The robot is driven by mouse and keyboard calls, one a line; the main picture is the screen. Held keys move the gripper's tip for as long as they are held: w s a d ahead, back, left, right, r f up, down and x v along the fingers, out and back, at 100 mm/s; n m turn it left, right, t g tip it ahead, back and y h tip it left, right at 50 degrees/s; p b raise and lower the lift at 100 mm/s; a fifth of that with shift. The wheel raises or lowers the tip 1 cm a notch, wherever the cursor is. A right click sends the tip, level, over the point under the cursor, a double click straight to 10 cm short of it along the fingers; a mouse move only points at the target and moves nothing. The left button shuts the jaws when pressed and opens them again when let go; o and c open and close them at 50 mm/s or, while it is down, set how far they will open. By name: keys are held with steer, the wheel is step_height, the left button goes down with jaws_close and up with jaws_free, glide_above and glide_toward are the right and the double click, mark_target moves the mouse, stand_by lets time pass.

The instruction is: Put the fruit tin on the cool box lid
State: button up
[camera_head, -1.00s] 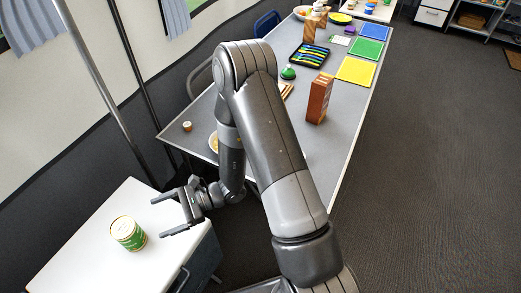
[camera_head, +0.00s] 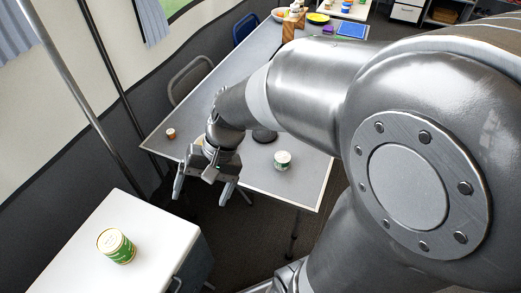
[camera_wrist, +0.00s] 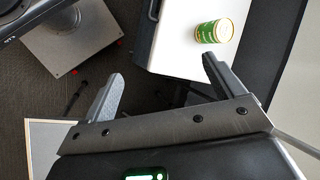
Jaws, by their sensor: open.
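A green and white tin with a gold rim (camera_head: 116,246) stands upright on the white lid (camera_head: 75,248) of the cool box at lower left. The tin (camera_wrist: 214,32) and lid (camera_wrist: 178,48) also show in the wrist view. A second, smaller-looking white and green tin (camera_head: 282,160) stands upright near the front end of the grey table; I cannot tell from its label what it holds. My gripper (camera_head: 203,192) is open and empty, apart from both tins, between the cool box and the table's near left edge. In the wrist view the open fingers (camera_wrist: 163,66) hold nothing.
The grey table (camera_head: 235,165) has a small orange-brown cup or jar (camera_head: 171,133) at its left corner. A chair (camera_head: 190,80) stands against its left side. A metal pole (camera_head: 80,110) rises behind the cool box. Much of the lid around the tin is clear.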

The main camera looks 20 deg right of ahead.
steer(key=s+d+r+n+t+h, duration=0.2)
steer(key=d+r+t+h, duration=0.3)
steer(key=d+r, duration=0.5)
steer(key=s+d+t, duration=0.1)
steer(key=d+t, duration=0.1)
steer(key=shift+d+r+t+h, duration=0.3)
steer(key=shift+d+r+h, duration=0.1)
